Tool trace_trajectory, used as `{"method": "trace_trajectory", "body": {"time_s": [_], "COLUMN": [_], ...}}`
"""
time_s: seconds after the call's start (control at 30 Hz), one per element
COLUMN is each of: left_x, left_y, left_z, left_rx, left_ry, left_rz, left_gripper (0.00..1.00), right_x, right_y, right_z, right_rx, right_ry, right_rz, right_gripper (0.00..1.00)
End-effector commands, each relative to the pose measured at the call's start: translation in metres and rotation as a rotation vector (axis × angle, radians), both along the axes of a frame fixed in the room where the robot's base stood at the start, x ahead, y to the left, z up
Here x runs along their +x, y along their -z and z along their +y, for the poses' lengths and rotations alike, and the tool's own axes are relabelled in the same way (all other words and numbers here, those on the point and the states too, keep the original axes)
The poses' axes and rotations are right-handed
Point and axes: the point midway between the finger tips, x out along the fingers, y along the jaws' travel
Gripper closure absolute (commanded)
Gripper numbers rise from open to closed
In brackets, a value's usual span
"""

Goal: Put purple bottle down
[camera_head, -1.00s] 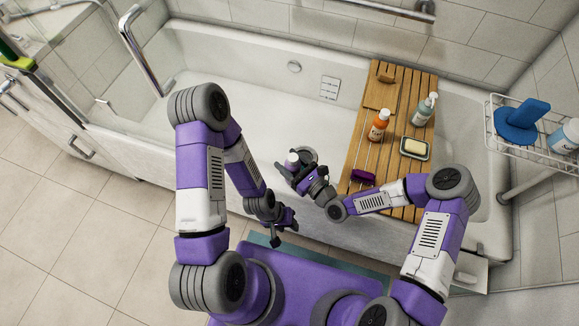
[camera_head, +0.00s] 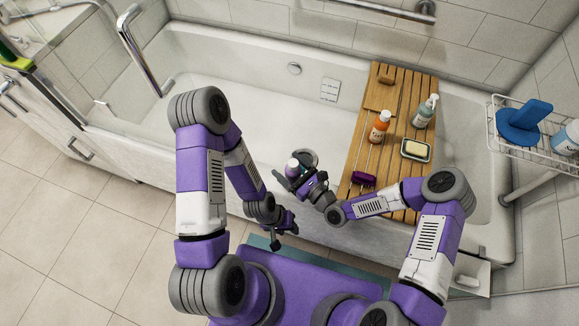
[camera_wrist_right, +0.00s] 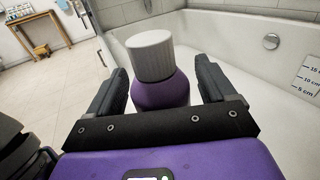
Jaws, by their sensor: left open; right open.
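The purple bottle (camera_wrist_right: 160,92) with its grey-white ribbed cap (camera_wrist_right: 150,55) stands between the fingers of my right gripper (camera_wrist_right: 168,88) in the right wrist view. The fingers are open on either side of it, with narrow gaps. In the head view the bottle (camera_head: 292,166) is small at the near rim of the bathtub, beside my right gripper (camera_head: 291,172). Its base is hidden, so I cannot tell what it rests on. My left gripper (camera_head: 284,232) is open and empty, lower in the picture, outside the tub.
A wooden bath rack (camera_head: 372,125) spans the tub on the right. The white tub (camera_head: 240,110) is clear inside.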

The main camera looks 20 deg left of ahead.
Motion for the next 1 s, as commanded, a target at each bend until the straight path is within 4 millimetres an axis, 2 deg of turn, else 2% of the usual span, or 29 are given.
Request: {"method": "trace_trajectory", "body": {"time_s": [0.17, 0.4, 0.6, 0.77, 1.0], "left_x": [0.0, 0.0, 0.0, 0.0, 0.0], "left_y": [-0.007, -0.018, -0.022, -0.024, -0.023], "left_z": [0.0, 0.0, 0.0, 0.0, 0.0], "left_rx": [0.0, 0.0, 0.0, 0.0, 0.0], "left_ry": [0.0, 0.0, 0.0, 0.0, 0.0], "left_rz": [0.0, 0.0, 0.0, 0.0, 0.0], "left_gripper": [0.57, 0.57, 0.57, 0.57, 0.57], "right_x": [-0.01, -0.035, -0.051, -0.057, -0.058], "right_y": [-0.001, -0.002, -0.001, -0.001, 0.0], "right_z": [-0.021, -0.066, -0.095, -0.104, -0.105], "right_rx": [-0.001, -0.001, -0.002, -0.001, -0.001], "right_ry": [0.005, 0.006, 0.003, 0.001, 0.0], "right_rz": [0.005, 0.004, 0.001, 0.0, 0.0], "right_gripper": [0.16, 0.16, 0.16, 0.16, 0.16]}}
